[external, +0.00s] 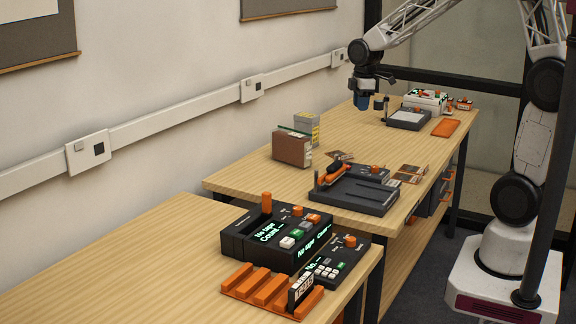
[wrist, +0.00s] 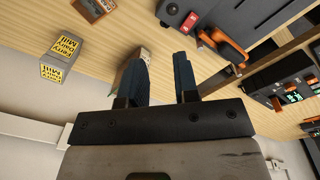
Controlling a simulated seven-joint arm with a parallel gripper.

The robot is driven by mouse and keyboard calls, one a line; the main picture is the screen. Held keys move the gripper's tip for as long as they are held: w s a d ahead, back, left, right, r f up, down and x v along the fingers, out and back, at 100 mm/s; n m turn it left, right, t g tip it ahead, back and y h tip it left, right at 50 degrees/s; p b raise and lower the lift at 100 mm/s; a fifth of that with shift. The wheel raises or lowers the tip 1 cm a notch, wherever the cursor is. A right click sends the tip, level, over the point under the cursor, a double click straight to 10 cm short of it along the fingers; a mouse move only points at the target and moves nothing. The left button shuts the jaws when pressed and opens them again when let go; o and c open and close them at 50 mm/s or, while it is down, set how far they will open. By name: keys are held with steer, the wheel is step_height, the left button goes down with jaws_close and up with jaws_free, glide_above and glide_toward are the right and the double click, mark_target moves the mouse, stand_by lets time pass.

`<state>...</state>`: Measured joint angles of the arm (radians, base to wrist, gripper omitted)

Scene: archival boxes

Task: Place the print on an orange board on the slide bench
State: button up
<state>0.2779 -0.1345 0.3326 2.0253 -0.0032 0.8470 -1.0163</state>
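My gripper (external: 362,102) hangs above the far part of the back table, its blue fingers pointing down. In the wrist view my gripper (wrist: 162,78) is open, with bare wood showing between the fingers. Small prints with brown-orange borders (external: 411,169) lie on the table right of a dark grey device; another print (external: 340,156) lies behind that device. One orange-bordered print (wrist: 94,8) shows at the top edge of the wrist view. A flat orange board (external: 446,128) lies at the far right of the table. I cannot tell which surface is the slide bench.
The dark device (external: 352,194) has an orange handle. A brown box (external: 291,150) and a yellow-labelled grey box (external: 306,126) stand near the wall. A grey device with a pale panel (external: 407,119) stands farther back. The near table holds a black console (external: 262,236) and an orange rack (external: 262,288).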

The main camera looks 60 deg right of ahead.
steer(key=s+a+r+m, duration=0.2)
steer(key=s+a, duration=0.3)
steer(key=s, duration=0.4)
steer(key=s+a+r+m+t, duration=0.1)
steer(key=s+a+r+m, duration=0.2)
steer(key=s+a, duration=0.3)
steer(key=s+a+r+m, duration=0.2)
steer(key=s+a, duration=0.3)
steer(key=s, duration=0.9)
steer(key=shift+a+r+m+t, duration=0.15)
steer(key=shift+r+m+t, duration=0.2)
steer(key=shift+m, duration=0.45)
steer(key=shift+o, duration=0.5)
steer(key=shift+f, duration=0.1)
stand_by(0.4)
